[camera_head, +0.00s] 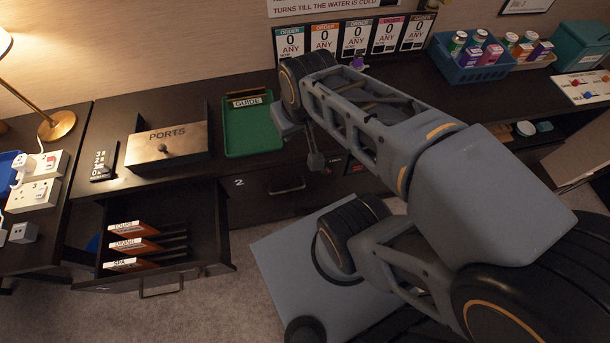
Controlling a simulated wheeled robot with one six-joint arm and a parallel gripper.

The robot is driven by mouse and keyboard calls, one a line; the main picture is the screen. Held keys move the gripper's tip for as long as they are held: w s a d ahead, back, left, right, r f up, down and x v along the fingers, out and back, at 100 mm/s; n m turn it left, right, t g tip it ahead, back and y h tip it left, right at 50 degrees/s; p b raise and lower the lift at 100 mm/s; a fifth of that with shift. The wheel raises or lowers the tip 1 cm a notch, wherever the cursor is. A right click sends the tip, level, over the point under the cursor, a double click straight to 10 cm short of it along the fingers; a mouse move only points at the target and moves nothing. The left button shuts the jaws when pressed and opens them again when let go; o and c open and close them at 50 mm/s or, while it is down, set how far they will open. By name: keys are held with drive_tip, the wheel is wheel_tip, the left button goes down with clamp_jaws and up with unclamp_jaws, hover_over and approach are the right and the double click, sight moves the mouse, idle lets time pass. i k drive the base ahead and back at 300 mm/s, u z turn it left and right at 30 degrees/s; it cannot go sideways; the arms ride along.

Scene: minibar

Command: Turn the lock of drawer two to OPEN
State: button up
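Drawer two (262,198), marked with a white 2, is a dark drawer front below the green tray. It appears shut, with a bar handle (288,188) near its middle. A small dark plate with red marks (332,164) is at its upper right. It may be the lock's label, but its words are too small to read. The lock's knob cannot be made out. My gripper (316,160) points down in front of the drawer's upper right, close to that plate. Its fingers are small and partly hidden, so I cannot tell whether they are open or touching anything.
An open drawer (160,235) holding several labelled folders juts out at the left. Above stand a PORTS box (167,146) and a green GUIDE tray (252,130). A blue crate (466,70) stands at the back right. My arm crosses the right half and hides much there.

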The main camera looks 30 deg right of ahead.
sight(327, 170)
drive_tip(key=z, duration=1.65)
drive_tip(key=k, duration=0.9)
drive_tip(key=u, duration=1.4)
